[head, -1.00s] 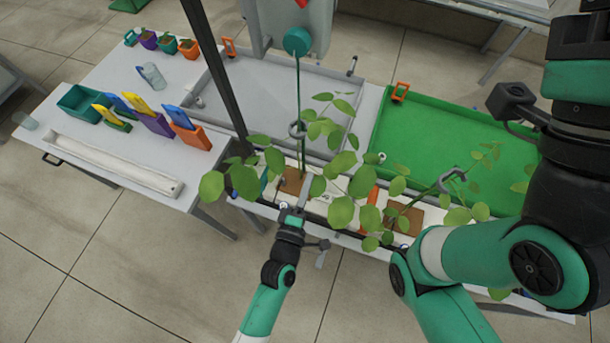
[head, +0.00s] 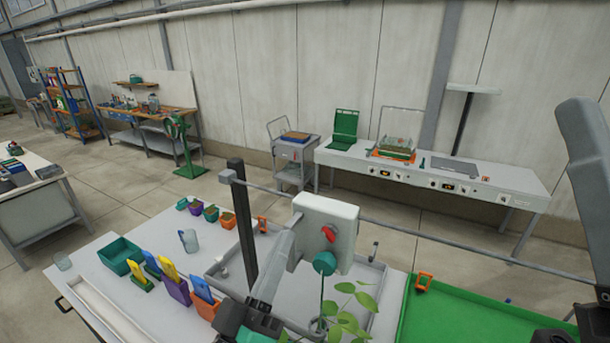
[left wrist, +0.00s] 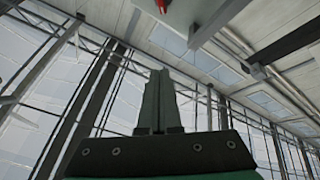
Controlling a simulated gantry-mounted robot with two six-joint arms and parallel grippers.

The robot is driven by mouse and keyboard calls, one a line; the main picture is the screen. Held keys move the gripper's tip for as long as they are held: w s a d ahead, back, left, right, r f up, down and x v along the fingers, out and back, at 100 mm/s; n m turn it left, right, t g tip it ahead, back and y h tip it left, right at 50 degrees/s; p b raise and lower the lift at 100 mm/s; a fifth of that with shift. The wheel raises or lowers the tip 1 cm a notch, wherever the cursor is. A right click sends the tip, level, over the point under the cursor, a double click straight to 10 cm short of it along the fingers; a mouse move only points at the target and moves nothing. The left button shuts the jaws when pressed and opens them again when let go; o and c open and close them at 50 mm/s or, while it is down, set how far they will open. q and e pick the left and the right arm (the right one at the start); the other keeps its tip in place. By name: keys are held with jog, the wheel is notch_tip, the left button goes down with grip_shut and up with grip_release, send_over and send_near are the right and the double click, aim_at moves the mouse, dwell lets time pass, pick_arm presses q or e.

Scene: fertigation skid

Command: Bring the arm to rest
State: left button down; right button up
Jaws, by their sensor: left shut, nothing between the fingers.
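My left gripper (head: 291,228) is at the lower middle of the head view, raised with its grey fingers pointing up. It is in front of the pale control box (head: 326,225) with a red knob (head: 328,233), and overlaps its left side in the picture. In the left wrist view the gripper's fingers (left wrist: 158,90) are together, pointing up towards the roof, with nothing between them. A dark grey part of my right arm shows at the right edge of the head view. My right gripper is out of the picture.
A dark post (head: 244,220) and a thin rail (head: 430,249) are close by. Coloured pots and packets stand on the left table. A green tray (head: 460,315) is at lower right.

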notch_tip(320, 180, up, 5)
jog(key=p, duration=0.3)
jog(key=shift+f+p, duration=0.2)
jog(key=shift+p, duration=0.15)
pick_arm(q)
jog(key=s+a+r+m+t+y, duration=0.1)
jog(key=s+a+r, duration=0.3)
jog(key=r, duration=0.4)
jog(key=s+a+r+m+t+y, duration=0.1)
jog(key=s+a+r+t+y, duration=0.2)
jog(key=r, duration=0.6)
jog(key=s+a+r+m+t+y, duration=0.1)
jog(key=s+a+r+m+y, duration=0.1)
jog(key=s+a+r, duration=0.4)
notch_tip(320, 180, up, 3)
jog(key=shift+s+a+f+t+y, duration=0.2)
jog(key=shift+s+a+t+y, duration=0.2)
jog(key=shift+a, duration=0.4)
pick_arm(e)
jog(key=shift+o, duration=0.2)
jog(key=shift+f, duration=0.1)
